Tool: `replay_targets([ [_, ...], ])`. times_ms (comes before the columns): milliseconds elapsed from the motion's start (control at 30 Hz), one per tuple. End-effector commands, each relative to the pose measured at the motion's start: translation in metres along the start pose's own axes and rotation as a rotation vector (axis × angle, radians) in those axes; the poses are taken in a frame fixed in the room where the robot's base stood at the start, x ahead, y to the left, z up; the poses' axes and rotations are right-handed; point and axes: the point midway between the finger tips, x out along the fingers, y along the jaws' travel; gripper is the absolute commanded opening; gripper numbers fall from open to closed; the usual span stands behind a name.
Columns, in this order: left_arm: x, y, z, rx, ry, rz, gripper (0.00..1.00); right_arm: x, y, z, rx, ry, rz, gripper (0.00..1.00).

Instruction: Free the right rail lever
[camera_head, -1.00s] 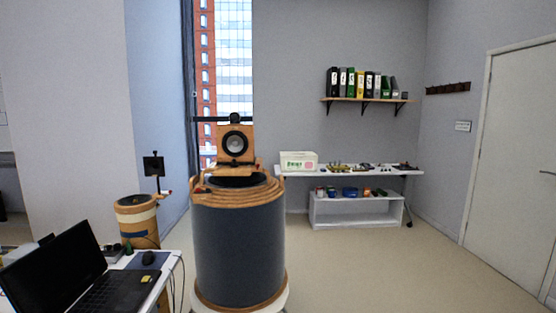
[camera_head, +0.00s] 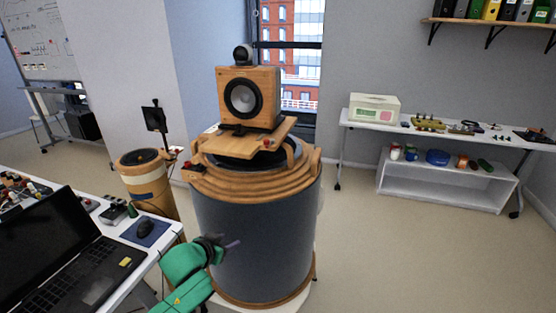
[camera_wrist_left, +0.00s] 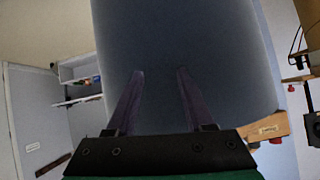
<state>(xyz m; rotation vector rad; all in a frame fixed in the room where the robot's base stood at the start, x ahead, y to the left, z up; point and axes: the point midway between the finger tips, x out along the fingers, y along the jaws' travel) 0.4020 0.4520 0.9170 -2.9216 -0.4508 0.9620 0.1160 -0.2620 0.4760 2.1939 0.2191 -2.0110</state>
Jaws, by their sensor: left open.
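A wooden speaker (camera_head: 249,95) with a round black-rimmed cone stands on a wooden platform on top of a large dark grey drum (camera_head: 255,235) with stepped wooden rings. A small red knob (camera_head: 266,143) shows on the platform's front, and another red knob (camera_head: 187,165) at the top ring's left edge. I cannot tell which part is the right rail lever. My left gripper (camera_head: 234,244), on a green arm, is low in front of the drum, below the rings. In the left wrist view my left gripper (camera_wrist_left: 160,71) is open and empty, facing the drum's side (camera_wrist_left: 175,35). My right gripper is not seen.
A white table (camera_head: 450,135) with a low shelf stands at the back right. The floor at right is clear.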

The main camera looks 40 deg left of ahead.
Motion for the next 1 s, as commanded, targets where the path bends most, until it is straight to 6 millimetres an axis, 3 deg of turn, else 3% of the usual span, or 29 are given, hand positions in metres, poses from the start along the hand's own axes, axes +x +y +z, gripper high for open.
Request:
replay_targets([
  [33, -0.019, -0.007, -0.052, 0.001, 0.111, 0.014, 0.53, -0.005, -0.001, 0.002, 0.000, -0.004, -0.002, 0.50],
  [100, -0.041, -0.011, -0.116, -0.014, 0.273, 0.058, 0.53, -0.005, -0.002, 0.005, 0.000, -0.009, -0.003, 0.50],
  [200, -0.074, -0.005, -0.191, -0.027, 0.470, 0.156, 0.53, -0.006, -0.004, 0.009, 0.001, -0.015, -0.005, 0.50],
  [300, -0.101, 0.006, -0.235, -0.032, 0.589, 0.244, 0.53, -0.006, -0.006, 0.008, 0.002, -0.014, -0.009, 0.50],
  [467, -0.103, 0.014, -0.255, -0.039, 0.632, 0.283, 0.53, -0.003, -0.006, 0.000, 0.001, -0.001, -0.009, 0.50],
  [1000, -0.029, 0.035, -0.311, -0.042, 0.630, 0.275, 0.53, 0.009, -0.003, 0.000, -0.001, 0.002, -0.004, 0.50],
])
